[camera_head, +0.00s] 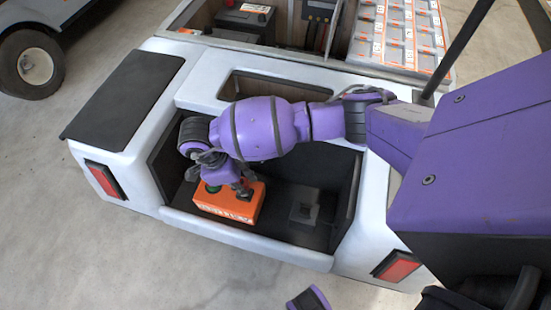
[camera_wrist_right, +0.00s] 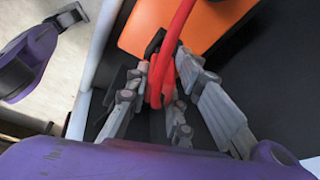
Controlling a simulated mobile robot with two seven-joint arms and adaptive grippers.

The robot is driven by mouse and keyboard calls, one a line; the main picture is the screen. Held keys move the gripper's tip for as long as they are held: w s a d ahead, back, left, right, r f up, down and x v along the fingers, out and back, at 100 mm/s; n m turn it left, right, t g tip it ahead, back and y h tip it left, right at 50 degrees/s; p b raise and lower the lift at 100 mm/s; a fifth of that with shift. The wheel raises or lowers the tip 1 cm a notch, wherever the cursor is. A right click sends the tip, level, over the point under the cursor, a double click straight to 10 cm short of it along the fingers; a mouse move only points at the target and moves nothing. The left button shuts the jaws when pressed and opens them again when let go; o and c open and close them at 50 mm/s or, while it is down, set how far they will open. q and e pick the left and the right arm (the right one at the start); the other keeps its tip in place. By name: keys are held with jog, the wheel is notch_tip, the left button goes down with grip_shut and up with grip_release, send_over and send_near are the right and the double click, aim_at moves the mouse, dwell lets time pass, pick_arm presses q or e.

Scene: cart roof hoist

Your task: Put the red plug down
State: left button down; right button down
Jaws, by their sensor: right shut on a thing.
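The red plug (camera_wrist_right: 155,92) with its red cable (camera_wrist_right: 182,18) shows in the right wrist view. My right gripper (camera_wrist_right: 160,85) is shut on it, with fingers on both sides. In the head view my right gripper (camera_head: 224,174) is over the orange box (camera_head: 225,206) inside the cart's open rear bay, and its arm hides the plug there. I cannot tell whether the plug touches the bay floor. The orange box also shows beyond the fingers in the right wrist view (camera_wrist_right: 210,20). My left gripper is not in view.
A small dark block (camera_head: 304,212) stands on the bay floor right of the orange box. The white bay lip (camera_head: 245,240) borders the front. A black pad (camera_head: 125,98) covers the left shelf. A battery (camera_head: 245,20) and a parts tray (camera_head: 400,35) are further back.

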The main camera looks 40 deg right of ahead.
jog(key=shift+w+f, duration=0.15)
jog(key=shift+f, duration=0.05)
jog(key=c, duration=1.5)
grip_release()
jog(key=shift+c, duration=0.2)
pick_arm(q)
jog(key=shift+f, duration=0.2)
pick_arm(e)
jog(key=shift+r, duration=0.15)
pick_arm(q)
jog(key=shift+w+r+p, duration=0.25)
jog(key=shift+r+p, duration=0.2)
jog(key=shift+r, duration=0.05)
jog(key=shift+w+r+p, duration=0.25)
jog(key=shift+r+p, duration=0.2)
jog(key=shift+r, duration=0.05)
pick_arm(e)
jog(key=v, duration=1.2)
jog(key=shift+r, duration=0.2)
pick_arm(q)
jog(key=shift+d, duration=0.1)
pick_arm(e)
jog(key=shift+a, duration=0.1)
